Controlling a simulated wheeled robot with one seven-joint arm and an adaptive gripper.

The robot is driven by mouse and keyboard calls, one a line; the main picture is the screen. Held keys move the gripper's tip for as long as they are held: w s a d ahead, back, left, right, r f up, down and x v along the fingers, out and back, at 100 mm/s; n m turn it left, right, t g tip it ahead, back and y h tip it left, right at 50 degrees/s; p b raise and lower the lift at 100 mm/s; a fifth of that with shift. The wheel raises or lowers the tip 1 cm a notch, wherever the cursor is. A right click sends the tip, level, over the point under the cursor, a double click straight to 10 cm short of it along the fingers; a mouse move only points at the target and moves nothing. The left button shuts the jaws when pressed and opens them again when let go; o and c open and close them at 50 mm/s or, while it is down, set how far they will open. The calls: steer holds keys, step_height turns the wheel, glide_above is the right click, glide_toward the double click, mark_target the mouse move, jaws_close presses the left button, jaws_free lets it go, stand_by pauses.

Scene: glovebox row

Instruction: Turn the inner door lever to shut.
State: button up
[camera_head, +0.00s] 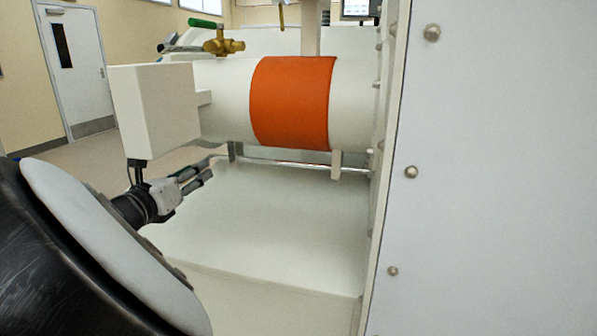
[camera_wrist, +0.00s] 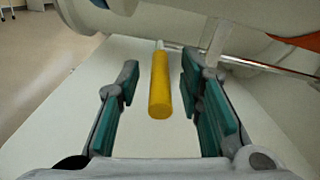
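A yellow cylindrical grip (camera_wrist: 160,90), apparently the inner door lever's handle, shows in the wrist view on a thin metal rod. It points toward the wrist camera. My gripper (camera_wrist: 159,75) is open, with one green-padded finger on each side of the grip and visible gaps on both sides. The grip appears to lie between the fingers, though its exact depth is hard to tell. In the head view my gripper (camera_head: 200,177) is low, beneath the white box's right side. The yellow grip cannot be made out there.
A white cylinder with an orange band (camera_head: 290,103) lies above a pale shelf (camera_head: 270,215). A white box (camera_head: 155,110) sits at its left end. A brass valve with a green handle (camera_head: 205,24) stands above. A large white panel (camera_head: 490,180) fills the right.

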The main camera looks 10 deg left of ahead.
steer(key=shift+w, duration=0.15)
jaws_close()
steer(key=shift+f, duration=0.15)
steer(key=shift+w+f+t+h+b, duration=0.15)
steer(key=shift+w+f+t+b, duration=0.1)
steer(key=shift+f+t+b, duration=0.6)
steer(key=shift+w+f+t+h+b, duration=0.1)
steer(key=shift+w+f+t+b, duration=0.15)
steer(key=shift+f+t+b, duration=0.6)
steer(key=shift+w+f+t+h+b, duration=0.2)
steer(key=shift+t+b, duration=0.25)
steer(key=shift+t, duration=0.85)
